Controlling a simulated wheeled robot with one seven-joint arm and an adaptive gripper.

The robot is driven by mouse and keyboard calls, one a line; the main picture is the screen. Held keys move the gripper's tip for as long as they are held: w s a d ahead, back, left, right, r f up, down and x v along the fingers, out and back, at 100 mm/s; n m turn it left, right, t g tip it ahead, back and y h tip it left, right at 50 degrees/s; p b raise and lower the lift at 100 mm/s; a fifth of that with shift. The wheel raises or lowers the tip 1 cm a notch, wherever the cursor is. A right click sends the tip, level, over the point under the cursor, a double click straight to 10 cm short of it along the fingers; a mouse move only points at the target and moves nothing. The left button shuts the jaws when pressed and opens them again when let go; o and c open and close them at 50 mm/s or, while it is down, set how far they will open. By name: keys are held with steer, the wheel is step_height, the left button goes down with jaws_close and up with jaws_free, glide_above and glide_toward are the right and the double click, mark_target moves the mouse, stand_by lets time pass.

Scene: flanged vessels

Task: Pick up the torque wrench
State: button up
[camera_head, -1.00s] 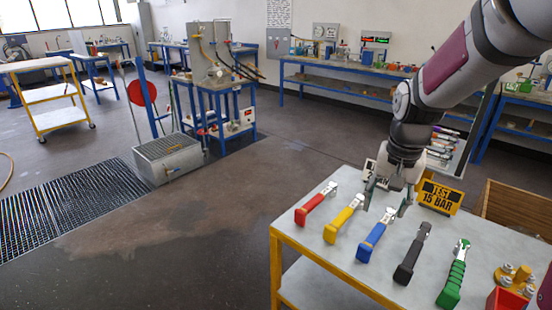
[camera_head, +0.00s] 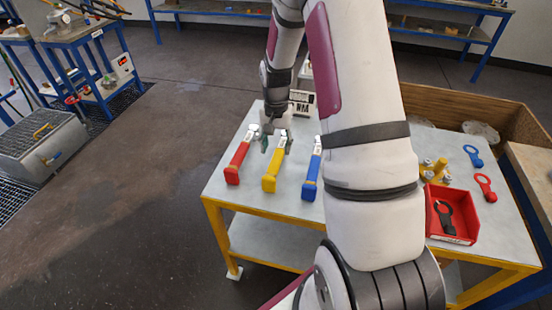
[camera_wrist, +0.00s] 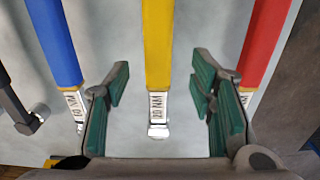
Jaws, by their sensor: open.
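A yellow-handled torque wrench (camera_head: 272,172) lies on the grey table between a red-handled wrench (camera_head: 238,162) and a blue-handled wrench (camera_head: 312,178). My gripper (camera_head: 276,146) is over the metal head end of the yellow one. In the wrist view my open fingers with green pads (camera_wrist: 160,100) sit either side of the yellow wrench (camera_wrist: 157,50), with gaps on both sides and nothing held. The blue wrench (camera_wrist: 56,45) is left of my fingers and the red one (camera_wrist: 263,45) right, its head partly hidden. Part of a dark wrench (camera_wrist: 18,108) shows at the left edge.
My arm hides the table's middle. At right are a red bin (camera_head: 452,225) with a black part, yellow fittings (camera_head: 434,170), blue and red ring tools (camera_head: 485,187), and a wooden crate (camera_head: 465,104).

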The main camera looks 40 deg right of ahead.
mark_target(277, 156)
steer(key=shift+d+f+p, duration=0.15)
steer(key=shift+f+p, duration=0.05)
steer(key=shift+f, duration=1.6)
steer(key=shift+d+f+p, duration=0.1)
steer(key=shift+f+p, duration=0.1)
steer(key=shift+f, duration=1.55)
jaws_close()
